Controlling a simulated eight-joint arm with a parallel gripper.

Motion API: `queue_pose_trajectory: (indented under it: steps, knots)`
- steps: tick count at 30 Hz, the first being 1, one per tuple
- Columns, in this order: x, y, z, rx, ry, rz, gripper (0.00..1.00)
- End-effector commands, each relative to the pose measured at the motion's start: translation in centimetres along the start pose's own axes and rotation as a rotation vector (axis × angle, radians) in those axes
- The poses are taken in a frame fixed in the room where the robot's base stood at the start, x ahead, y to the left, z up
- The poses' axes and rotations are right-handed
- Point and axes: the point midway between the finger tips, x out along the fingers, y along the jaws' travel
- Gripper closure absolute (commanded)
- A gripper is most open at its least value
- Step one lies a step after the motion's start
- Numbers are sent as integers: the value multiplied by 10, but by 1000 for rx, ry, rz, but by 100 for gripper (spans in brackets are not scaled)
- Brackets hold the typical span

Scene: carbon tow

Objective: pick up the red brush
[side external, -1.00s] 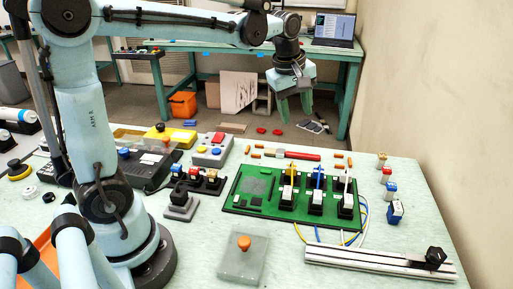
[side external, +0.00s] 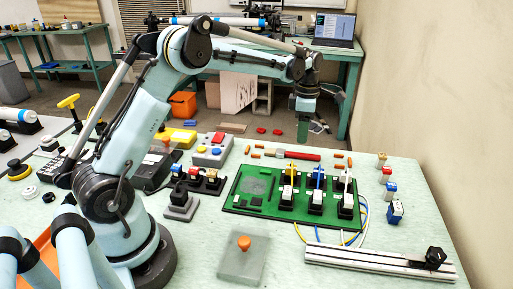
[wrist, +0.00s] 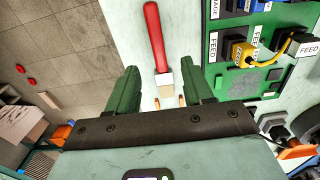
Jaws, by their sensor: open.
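The red brush (side external: 298,156) lies flat on the pale bench, behind the green circuit board, in the side external view. In the wrist view its red handle (wrist: 155,38) points up the picture, and its pale lower end lies between my two finger outlines. My gripper (side external: 314,130) is open and empty, with green fingers pointing down. It hangs above the bench near the brush's handle side, apart from it. The wrist view shows both fingers of my gripper (wrist: 161,70) spread, one on each side of the brush.
The green circuit board (side external: 270,208) with upright plugs and cables stands in front of the brush. Several small orange pieces (side external: 325,154) lie around the brush. A grey button box (side external: 212,150) stands to its left. Small coloured blocks (side external: 389,190) stand to the right.

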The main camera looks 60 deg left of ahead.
Motion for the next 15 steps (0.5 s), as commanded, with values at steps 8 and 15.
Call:
queue_pose_trajectory:
  steps: [8,15]
  knots:
    - [24,0,0,2,0,1,49]
    - [56,4,2,2,-1,1,49]
